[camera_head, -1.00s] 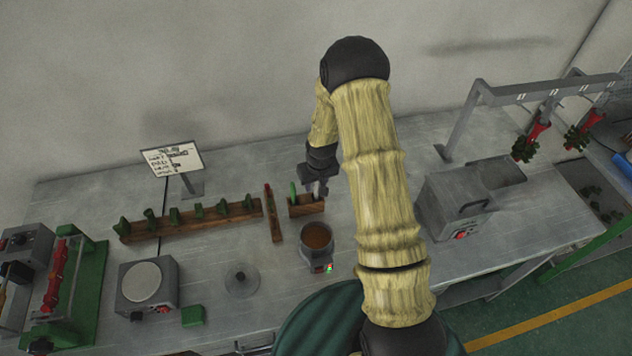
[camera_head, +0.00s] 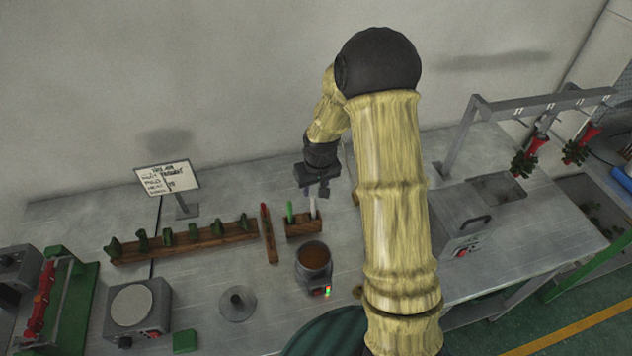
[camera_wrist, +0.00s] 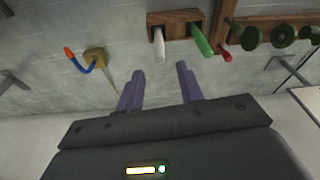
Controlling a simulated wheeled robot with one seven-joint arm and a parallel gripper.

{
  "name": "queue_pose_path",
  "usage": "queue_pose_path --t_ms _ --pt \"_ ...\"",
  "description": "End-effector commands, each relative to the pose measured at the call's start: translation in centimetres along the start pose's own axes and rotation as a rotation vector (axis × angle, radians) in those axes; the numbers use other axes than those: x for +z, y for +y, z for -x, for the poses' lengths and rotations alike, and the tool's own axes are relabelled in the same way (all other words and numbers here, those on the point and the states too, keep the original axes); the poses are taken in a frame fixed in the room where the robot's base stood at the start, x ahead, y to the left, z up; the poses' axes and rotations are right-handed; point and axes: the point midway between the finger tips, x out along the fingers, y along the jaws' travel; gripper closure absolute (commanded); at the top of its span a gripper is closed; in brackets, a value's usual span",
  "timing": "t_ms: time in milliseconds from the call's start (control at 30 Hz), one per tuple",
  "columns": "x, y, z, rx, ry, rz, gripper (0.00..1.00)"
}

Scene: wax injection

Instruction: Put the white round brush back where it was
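The white round brush (camera_head: 313,208) stands upright in the small wooden holder (camera_head: 303,229), to the right of a green one (camera_head: 290,211). In the wrist view the white brush (camera_wrist: 159,44) and the green one (camera_wrist: 200,40) stick out of the same holder (camera_wrist: 178,17). My gripper (camera_head: 317,191) is above and behind the holder, clear of the white brush. In the wrist view its two purple fingers (camera_wrist: 159,78) are spread with nothing between them. The brush's lower end is hidden in the holder.
A pot of brown wax (camera_head: 314,257) stands in front of the holder. A red-tipped tool (camera_head: 265,212) lies on a narrow wooden strip (camera_head: 270,243). A long rack (camera_head: 185,243) with several green pieces is to the left. A hook-like blue and orange tool (camera_wrist: 78,62) lies near the holder.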

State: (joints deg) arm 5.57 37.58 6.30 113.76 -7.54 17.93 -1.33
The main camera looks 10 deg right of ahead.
Motion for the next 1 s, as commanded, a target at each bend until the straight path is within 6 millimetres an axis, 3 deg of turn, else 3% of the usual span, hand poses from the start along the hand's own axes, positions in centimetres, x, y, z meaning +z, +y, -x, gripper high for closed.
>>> queue_pose_path --t_ms 333,1000 --pt "0.0 0.0 3.7 0.0 0.001 0.0 0.63" --pt "0.3 -0.1 4.2 0.001 0.0 0.0 0.63"
